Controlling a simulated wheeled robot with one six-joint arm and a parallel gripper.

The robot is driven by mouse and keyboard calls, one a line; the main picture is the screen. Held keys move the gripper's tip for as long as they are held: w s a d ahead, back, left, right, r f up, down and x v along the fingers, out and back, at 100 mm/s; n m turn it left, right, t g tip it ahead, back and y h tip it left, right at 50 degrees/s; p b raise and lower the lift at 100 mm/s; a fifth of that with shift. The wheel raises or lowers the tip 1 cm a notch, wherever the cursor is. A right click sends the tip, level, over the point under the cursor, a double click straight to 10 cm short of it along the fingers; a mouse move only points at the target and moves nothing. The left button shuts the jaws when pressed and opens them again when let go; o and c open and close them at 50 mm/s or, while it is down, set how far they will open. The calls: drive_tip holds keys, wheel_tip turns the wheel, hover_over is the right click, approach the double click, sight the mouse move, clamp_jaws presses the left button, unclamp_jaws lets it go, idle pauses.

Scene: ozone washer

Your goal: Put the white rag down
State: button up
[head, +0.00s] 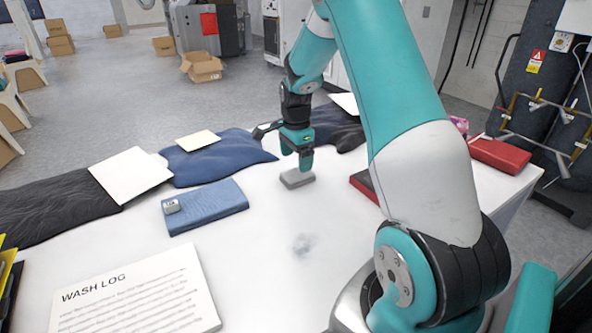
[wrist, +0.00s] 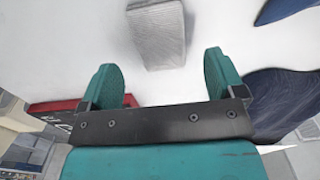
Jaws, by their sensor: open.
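The white rag, a small folded light-grey block of cloth (head: 297,179), lies flat on the white table. It also shows in the wrist view (wrist: 157,36), at the top middle, ahead of the fingertips. My gripper (head: 297,158) is just above and behind the rag in the head view. In the wrist view my gripper (wrist: 163,72) has its two teal fingers wide apart, with only bare table between them. The rag looks clear of both fingers.
A folded blue cloth (head: 205,206) with a small grey item on it lies to the left. Dark and blue garments with blank cards line the table's far side. A red and black item (head: 364,187) lies right of the rag. A wash log sheet (head: 138,294) lies in front. The table's middle is clear.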

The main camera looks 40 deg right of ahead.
sight(296, 173)
wheel_tip(296, 173, up, 6)
drive_tip(key=s+a+r+n+y, duration=0.1)
drive_tip(key=s+a+r+n, duration=0.2)
drive_tip(key=a+n, duration=0.35)
drive_tip(key=s+a+r+n+t, duration=0.1)
drive_tip(key=s+a+r+n, duration=0.25)
drive_tip(key=a, duration=0.65)
drive_tip(key=s+a+r+n+y, duration=0.1)
drive_tip(key=s+a+r+n, duration=0.1)
drive_tip(key=a+n, duration=0.45)
drive_tip(key=s+a+r+n+g+y, duration=0.1)
drive_tip(key=s+a+r+n+y, duration=0.1)
drive_tip(key=s+a+n, duration=0.9)
drive_tip(key=s+a, duration=0.1)
drive_tip(key=s, duration=0.4)
drive_tip(key=shift+s+a+n, duration=0.25)
drive_tip(key=shift+a+n, duration=0.1)
wheel_tip(296, 173, up, 10)
drive_tip(key=p, duration=1)
